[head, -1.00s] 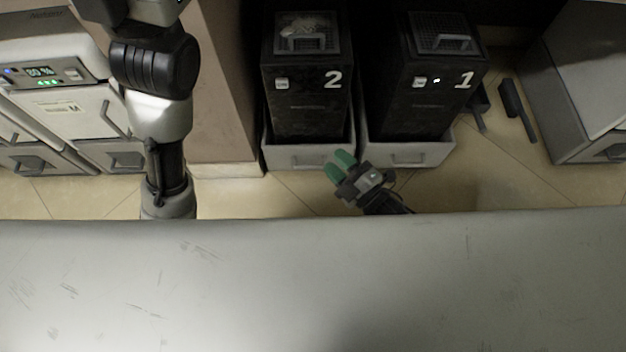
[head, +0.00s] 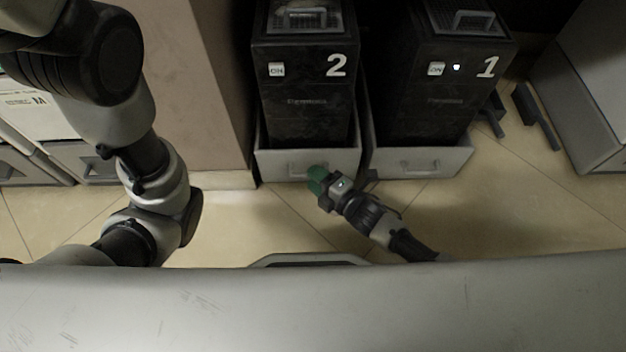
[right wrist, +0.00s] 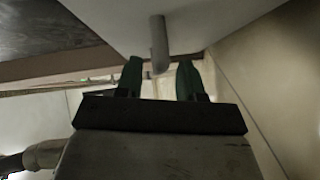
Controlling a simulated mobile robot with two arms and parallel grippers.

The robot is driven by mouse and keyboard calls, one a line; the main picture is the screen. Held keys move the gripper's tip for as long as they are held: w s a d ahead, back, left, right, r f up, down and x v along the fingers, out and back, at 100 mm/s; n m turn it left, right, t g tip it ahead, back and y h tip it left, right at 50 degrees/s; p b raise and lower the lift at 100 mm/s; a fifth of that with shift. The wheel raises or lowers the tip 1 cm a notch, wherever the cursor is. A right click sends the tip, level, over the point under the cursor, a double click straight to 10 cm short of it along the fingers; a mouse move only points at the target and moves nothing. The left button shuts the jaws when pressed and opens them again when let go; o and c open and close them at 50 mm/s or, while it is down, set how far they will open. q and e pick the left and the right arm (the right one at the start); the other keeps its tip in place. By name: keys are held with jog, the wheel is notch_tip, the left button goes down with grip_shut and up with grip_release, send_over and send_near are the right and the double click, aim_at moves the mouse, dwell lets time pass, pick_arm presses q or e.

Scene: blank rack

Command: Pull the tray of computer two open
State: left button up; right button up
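Computer two (head: 306,110) is a black tower with a white "2" and an ON button. It stands in a light grey tray (head: 275,166) with a handle on its front. My right gripper (head: 316,180) is at the front of this tray, by the handle, which it partly covers in the head view. In the right wrist view its green fingers (right wrist: 159,80) are apart. The grey handle (right wrist: 158,42) of the tray shows between and just beyond the fingertips; I cannot tell whether they touch it. My left arm shows at the left, but its gripper does not.
Computer one (head: 440,100) stands to the right in its own tray (head: 440,161). A wall pillar (head: 205,90) is left of computer two. A grey cabinet (head: 590,95) is at the right. The tiled floor (head: 270,220) in front of the trays is clear.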

jog(key=shift+w+a, duration=0.4)
jog(key=shift+a, duration=0.05)
grip_shut()
